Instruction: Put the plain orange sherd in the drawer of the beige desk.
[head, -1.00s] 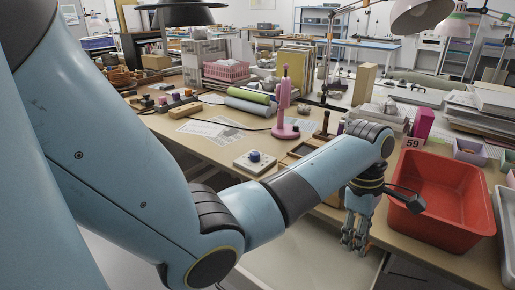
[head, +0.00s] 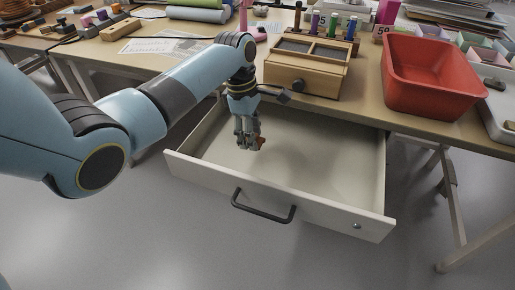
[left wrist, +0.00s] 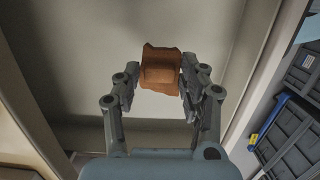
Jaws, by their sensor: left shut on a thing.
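The plain orange sherd (left wrist: 160,70) is between the two fingers of my left gripper (left wrist: 158,85) in the left wrist view. In the head view the left gripper (head: 249,142) points down over the open drawer (head: 322,163), and only a small orange edge of the sherd (head: 262,143) shows beside the fingers. The gripper is shut on the sherd. The drawer is pale, pulled out from the beige desk (head: 362,97), and its visible floor is bare. I cannot tell how high the sherd is above that floor. My right gripper is not in view.
A wooden box (head: 305,75) stands on the desk just behind the drawer. A red tray (head: 432,78) stands to its right near the desk's front edge. The drawer's front panel with a dark handle (head: 263,206) faces open floor.

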